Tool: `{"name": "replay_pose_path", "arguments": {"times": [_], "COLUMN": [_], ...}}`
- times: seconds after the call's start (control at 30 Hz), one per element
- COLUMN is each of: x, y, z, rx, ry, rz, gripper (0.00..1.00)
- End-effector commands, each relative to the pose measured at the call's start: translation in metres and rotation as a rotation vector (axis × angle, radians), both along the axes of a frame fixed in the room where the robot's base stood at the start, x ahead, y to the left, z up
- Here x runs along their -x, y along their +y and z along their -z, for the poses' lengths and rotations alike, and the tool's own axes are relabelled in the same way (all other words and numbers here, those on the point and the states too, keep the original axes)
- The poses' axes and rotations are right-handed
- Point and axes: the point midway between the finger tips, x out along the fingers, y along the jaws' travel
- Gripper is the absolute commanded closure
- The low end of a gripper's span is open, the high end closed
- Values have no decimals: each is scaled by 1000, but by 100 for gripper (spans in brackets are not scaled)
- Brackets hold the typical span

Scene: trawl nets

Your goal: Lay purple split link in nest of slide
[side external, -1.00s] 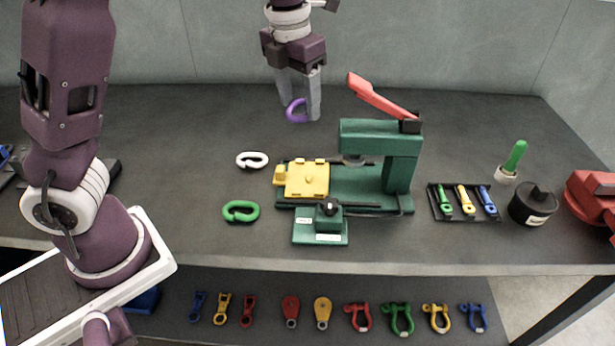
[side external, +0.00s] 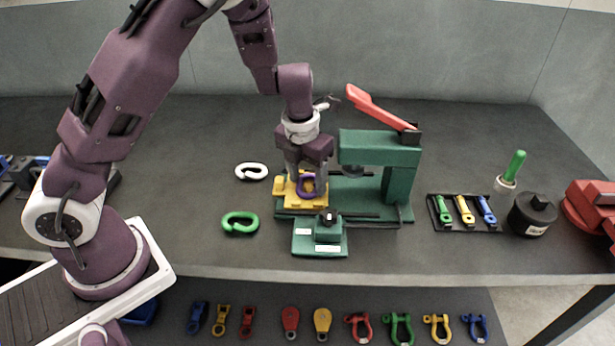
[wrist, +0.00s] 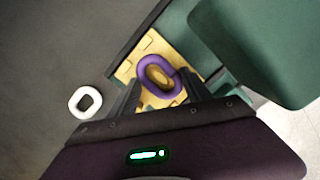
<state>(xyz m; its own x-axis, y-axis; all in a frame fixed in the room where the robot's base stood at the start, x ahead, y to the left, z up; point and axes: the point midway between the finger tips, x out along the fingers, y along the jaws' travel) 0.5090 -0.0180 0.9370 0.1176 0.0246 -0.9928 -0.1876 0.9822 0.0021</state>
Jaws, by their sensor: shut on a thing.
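The purple split link (side external: 307,184) is between the fingers of my gripper (side external: 306,188), which is shut on it. In the wrist view the link (wrist: 148,69) shows as a tilted oval ring over the yellow slide (wrist: 127,68). The slide (side external: 283,191) sits on the left end of the green press (side external: 345,197).
A white link (side external: 251,171) and a green link (side external: 240,222) lie left of the press. The press head (side external: 380,148) with its red lever (side external: 378,107) stands close on the right. A small green block with a black knob (side external: 321,234) is in front.

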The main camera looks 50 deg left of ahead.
Motion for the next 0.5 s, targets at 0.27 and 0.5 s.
{"name": "replay_pose_path", "arguments": {"times": [0.27, 0.5], "x": [0, 0], "y": [-1, -1], "z": [1, 1], "rx": [1, 1], "ry": [0, -1], "rz": [1, 2], "gripper": [39, 21]}}
